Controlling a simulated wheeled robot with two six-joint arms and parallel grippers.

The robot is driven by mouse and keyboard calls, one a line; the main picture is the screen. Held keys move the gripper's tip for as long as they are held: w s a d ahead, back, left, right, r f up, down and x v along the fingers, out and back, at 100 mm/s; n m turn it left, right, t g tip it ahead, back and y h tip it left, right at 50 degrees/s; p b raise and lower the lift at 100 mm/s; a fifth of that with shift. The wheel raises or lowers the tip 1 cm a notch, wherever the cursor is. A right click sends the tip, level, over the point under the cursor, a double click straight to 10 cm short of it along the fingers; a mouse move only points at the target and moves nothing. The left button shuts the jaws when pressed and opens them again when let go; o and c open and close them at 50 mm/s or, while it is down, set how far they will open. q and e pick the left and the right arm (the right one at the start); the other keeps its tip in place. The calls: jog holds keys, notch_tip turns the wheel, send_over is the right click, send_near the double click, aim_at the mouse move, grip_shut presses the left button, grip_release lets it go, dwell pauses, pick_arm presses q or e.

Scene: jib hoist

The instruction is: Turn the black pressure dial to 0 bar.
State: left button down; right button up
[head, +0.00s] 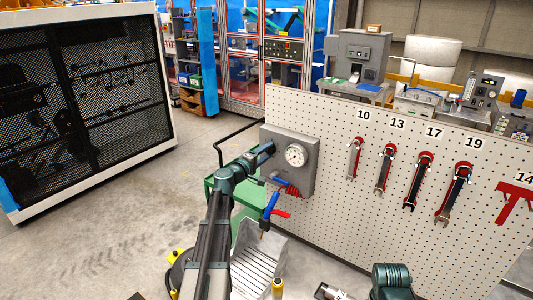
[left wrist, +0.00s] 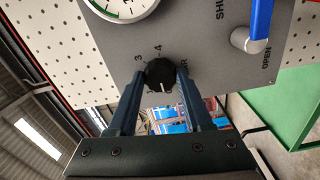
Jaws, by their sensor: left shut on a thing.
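The black pressure dial (left wrist: 160,75) sits on a grey panel (left wrist: 215,65); the marks 3, 4 and part of BAR show around it. My left gripper (left wrist: 161,78) is shut on the dial, one finger on each side. In the head view my left gripper (head: 266,149) reaches the left side of the grey box (head: 305,174) and hides the dial. A round white gauge (head: 296,156) is on the box; its rim shows in the left wrist view (left wrist: 122,4). My right gripper is not in view.
Several wrenches hang on the white pegboard (head: 335,215) to the right. A grey ribbed tray (head: 262,270) stands below.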

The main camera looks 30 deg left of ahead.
pick_arm(q)
jog(key=shift+n, duration=0.9)
jog(key=shift+c, duration=1.6)
grip_release()
jog(key=s+a, duration=0.2)
jog(key=s, duration=1.1)
jog(key=shift+s, duration=0.35)
